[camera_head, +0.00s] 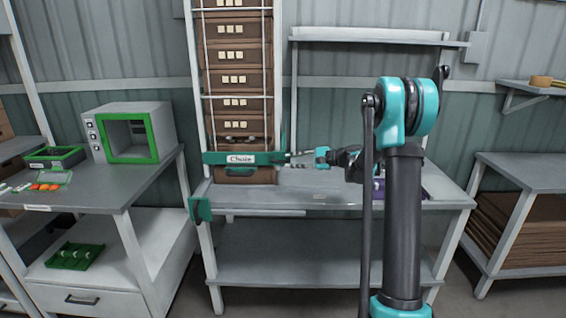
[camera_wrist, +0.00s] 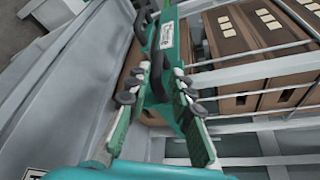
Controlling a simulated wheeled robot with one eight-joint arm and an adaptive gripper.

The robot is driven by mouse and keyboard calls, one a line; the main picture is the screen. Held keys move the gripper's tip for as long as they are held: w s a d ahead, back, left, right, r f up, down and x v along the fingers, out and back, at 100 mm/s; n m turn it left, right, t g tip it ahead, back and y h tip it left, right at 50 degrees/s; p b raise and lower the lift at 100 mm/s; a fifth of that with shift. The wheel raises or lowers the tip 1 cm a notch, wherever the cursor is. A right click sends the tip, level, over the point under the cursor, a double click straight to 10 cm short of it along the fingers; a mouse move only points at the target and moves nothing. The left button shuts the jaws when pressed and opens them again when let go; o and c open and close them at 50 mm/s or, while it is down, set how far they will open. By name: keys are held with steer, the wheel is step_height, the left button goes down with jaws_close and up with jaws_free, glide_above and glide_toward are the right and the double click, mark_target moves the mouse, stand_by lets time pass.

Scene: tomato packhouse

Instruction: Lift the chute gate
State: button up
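The chute gate (camera_head: 218,158) is a teal bar with a white "Chute" label, lying level across the front of the chute near the bottom of the crate stack. In the wrist view the gate (camera_wrist: 183,52) runs away from the camera, with its label at the far end. My gripper (camera_head: 297,160) is at the gate's right end in the head view. In the wrist view my gripper (camera_wrist: 157,84) has its fingers apart, with a dark handle bar (camera_wrist: 157,66) of the gate showing between or just beyond the fingertips. Whether they touch it is unclear.
Brown crates (camera_head: 240,78) are stacked in the white-framed chute behind the gate. A grey bench (camera_head: 270,197) stands beneath. A purple item (camera_head: 378,189) lies on it, partly behind my arm. A green-framed box (camera_head: 133,136) and trays stand on the left table (camera_head: 100,190).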

steer(key=v, duration=0.6)
steer(key=shift+d, duration=0.2)
steer(key=shift+r, duration=0.1)
steer(key=shift+s, duration=0.15)
steer(key=s+f+n+g+h, duration=0.1)
steer(key=s+f+n+h, duration=0.2)
steer(key=s, duration=0.6)
steer(key=s+f+n+h, duration=0.1)
steer(key=s+f+h, duration=0.3)
steer(key=s, duration=0.5)
steer(key=s+d+f+n+h, duration=0.2)
steer(key=s+d+f, duration=0.1)
steer(key=s, duration=0.4)
steer(key=s+d+f+n+h, duration=0.2)
steer(key=s+d+f+h, duration=0.1)
steer(key=s+d, duration=0.2)
steer(key=s+d+f+n+h, duration=0.2)
steer(key=s+d+f, duration=0.1)
steer(key=s, duration=0.7)
steer(key=shift+d+f+h, duration=0.4)
steer(key=shift+f, duration=0.15)
steer(key=shift+o, duration=0.3)
steer(key=shift+w, duration=0.1)
